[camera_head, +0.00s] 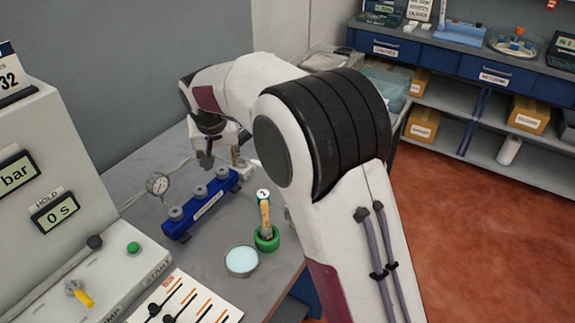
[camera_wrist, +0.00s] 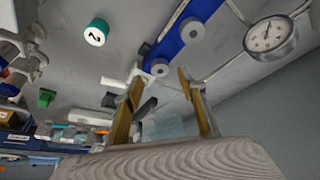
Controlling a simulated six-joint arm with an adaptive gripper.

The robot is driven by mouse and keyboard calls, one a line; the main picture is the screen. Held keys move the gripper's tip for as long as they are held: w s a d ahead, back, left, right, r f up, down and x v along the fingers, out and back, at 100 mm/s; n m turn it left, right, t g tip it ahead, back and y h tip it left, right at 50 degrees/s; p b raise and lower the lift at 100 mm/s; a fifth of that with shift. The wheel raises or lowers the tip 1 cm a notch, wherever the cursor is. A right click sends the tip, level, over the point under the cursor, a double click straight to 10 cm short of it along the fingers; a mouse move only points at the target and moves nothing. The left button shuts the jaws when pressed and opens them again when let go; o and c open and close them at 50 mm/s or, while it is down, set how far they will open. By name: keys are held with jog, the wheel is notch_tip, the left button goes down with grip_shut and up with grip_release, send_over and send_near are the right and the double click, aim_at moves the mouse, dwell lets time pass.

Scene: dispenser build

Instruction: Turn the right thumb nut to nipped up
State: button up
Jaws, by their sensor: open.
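A blue bar (camera_head: 209,205) lies on the grey bench with three round grey nuts on it. The right nut (camera_head: 222,172) is at its far right end; the middle nut (camera_head: 200,192) and left nut (camera_head: 176,212) follow along it. My gripper (camera_head: 206,158) hangs above and behind the bar, partly hidden by its own wrist. In the wrist view my gripper (camera_wrist: 161,77) has its two fingers apart. The bar's end nut (camera_wrist: 160,67) appears between the fingertips, apart from both; I cannot tell how far beyond them. The nut's tightness does not show.
A pressure gauge (camera_head: 158,184) stands behind the bar. The panel box (camera_head: 60,170) fills the left.

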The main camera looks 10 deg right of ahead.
jog(key=s+d+r, duration=0.6)
jog(key=s, duration=0.4)
jog(key=s+d+r, duration=0.6)
jog(key=s, duration=0.4)
jog(key=shift+d+r, duration=0.25)
jog(key=shift+d, duration=0.05)
dwell(0.5)
dwell(0.4)
